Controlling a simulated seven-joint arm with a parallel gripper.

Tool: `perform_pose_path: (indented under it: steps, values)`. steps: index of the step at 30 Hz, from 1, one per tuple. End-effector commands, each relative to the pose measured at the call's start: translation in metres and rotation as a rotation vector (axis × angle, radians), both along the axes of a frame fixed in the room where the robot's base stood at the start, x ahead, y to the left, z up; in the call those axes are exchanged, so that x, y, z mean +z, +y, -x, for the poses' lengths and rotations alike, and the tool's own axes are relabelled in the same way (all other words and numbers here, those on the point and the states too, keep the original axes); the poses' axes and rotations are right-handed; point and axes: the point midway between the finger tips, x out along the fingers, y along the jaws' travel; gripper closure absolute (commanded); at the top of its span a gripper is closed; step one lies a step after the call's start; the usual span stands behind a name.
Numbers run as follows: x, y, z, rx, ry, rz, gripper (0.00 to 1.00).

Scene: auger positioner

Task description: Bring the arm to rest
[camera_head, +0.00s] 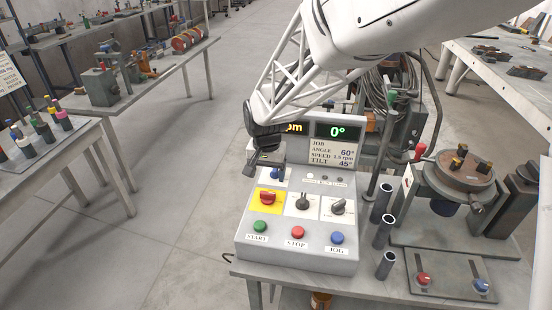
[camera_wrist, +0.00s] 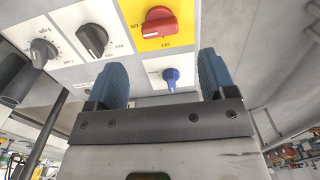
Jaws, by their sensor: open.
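My gripper (camera_head: 262,166) is at the upper left of the grey control box (camera_head: 247,238), above its sloping face. In the wrist view my gripper (camera_wrist: 164,72) has its two blue fingers spread apart, with nothing held between them. A small blue knob (camera_wrist: 171,78) shows in the gap between the fingers; I cannot tell how far it is from the fingertips. The blue knob (camera_head: 277,175) also shows in the head view, beside the gripper. My white arm reaches down from the upper right and hides part of the left display.
The red switch (camera_head: 267,198) on yellow and two dark knobs (camera_head: 303,202) (camera_head: 338,206) are close by. Several buttons line the front. A display (camera_head: 337,131) reads 0°. Upright tubes (camera_head: 383,231) and the round positioner (camera_head: 459,170) stand right. The floor (camera_head: 190,205) at left is clear.

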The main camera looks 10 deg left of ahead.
Motion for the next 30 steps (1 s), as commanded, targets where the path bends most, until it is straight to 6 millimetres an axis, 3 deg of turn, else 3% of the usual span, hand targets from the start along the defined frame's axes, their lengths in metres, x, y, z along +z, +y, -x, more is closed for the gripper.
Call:
perform_pose_path:
  steps: [5,11,20,30]
  values:
    - [0.002,-0.003,0.000,-0.001,-0.002,-0.001,0.23]
    - [0.017,-0.026,0.006,-0.002,-0.012,-0.007,0.23]
    - [0.062,-0.101,0.032,-0.005,-0.050,-0.020,0.23]
    - [0.105,-0.189,0.084,-0.007,-0.102,-0.027,0.23]
